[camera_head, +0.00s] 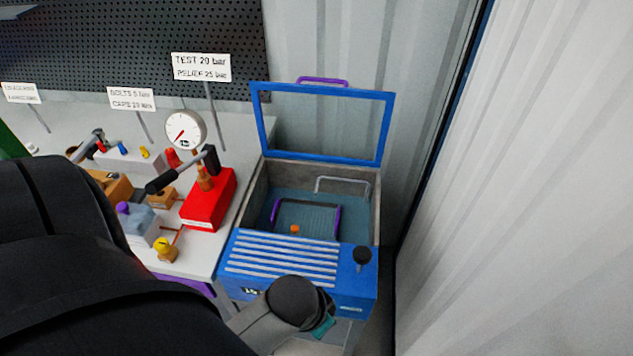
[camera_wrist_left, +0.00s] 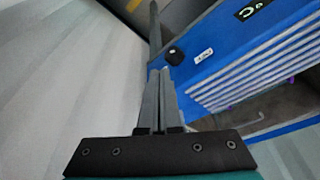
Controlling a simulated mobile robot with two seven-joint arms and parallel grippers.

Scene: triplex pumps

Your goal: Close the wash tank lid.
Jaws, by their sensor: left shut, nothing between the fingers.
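The wash tank (camera_head: 350,290) is a blue box with a slatted front panel and a black knob, right of the bench. Its lid (camera_head: 385,128) is a blue frame standing upright, open, at the tank's back edge, with a purple handle (camera_head: 322,81) on top. The basin is uncovered. My left arm reaches across the lower left in the head view, its wrist in front of the tank's front. The left fingers are hidden there. In the left wrist view my left gripper (camera_wrist_left: 162,74) is shut and empty, beside the tank's blue panel (camera_wrist_left: 215,45). My right gripper is out of view.
A basket (camera_head: 338,222) with purple handles and a small orange part sit in the basin. Left of the tank, the bench holds a red pump (camera_head: 208,205) with a gauge (camera_head: 186,130). A pale corrugated wall (camera_head: 520,200) stands close on the right.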

